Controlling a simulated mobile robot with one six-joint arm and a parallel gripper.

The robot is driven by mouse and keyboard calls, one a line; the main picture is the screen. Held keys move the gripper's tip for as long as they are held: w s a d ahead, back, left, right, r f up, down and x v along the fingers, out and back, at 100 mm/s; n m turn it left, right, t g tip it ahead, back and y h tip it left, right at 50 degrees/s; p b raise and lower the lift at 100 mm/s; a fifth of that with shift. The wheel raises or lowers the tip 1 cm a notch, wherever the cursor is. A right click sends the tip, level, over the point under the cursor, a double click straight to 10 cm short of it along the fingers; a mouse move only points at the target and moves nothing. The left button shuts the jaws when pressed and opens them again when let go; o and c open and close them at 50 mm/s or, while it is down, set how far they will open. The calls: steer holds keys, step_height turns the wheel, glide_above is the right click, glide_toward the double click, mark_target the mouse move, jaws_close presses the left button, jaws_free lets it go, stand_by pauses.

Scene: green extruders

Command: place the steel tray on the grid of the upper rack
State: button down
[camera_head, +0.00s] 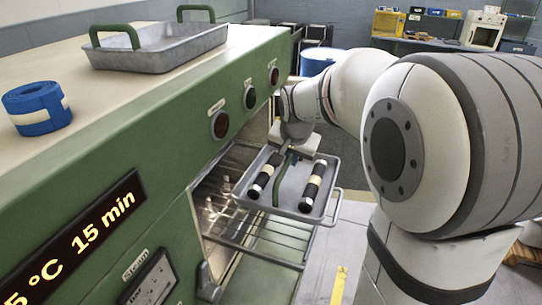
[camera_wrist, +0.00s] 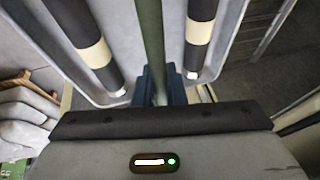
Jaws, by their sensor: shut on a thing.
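The steel tray (camera_head: 298,182) is in front of the green machine's opening, over a wire grid rack (camera_head: 275,240) that sticks out of it. Two black rolls with cream bands, a left one (camera_head: 264,176) and a right one (camera_head: 314,186), lie in the tray. A green handle (camera_head: 281,184) runs between them. My gripper (camera_wrist: 158,85) is shut on this handle at the tray's far side in the head view. The tray looks roughly level. I cannot tell whether it touches the grid, and the contact below it is hidden.
On the machine's top stand another metal tray (camera_head: 165,50) with green handles and a blue tape roll (camera_head: 38,108). The machine's front panel (camera_head: 190,150) with knobs overhangs the opening. A blue drum (camera_head: 318,62) stands behind. Open floor lies to the right of the rack.

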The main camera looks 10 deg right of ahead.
mark_target(274, 169)
steer(key=w+a, duration=0.2)
steer(key=a, duration=0.1)
steer(key=shift+w+a+r+p, duration=0.15)
steer(key=shift+w+a+p, duration=0.1)
steer(key=shift+p, duration=0.15)
steer(key=shift+f+p, duration=0.6)
steer(key=shift+f, duration=1.25)
steer(key=shift+f, duration=0.1)
steer(key=c, duration=1.5)
jaws_free()
steer(key=shift+f, duration=0.1)
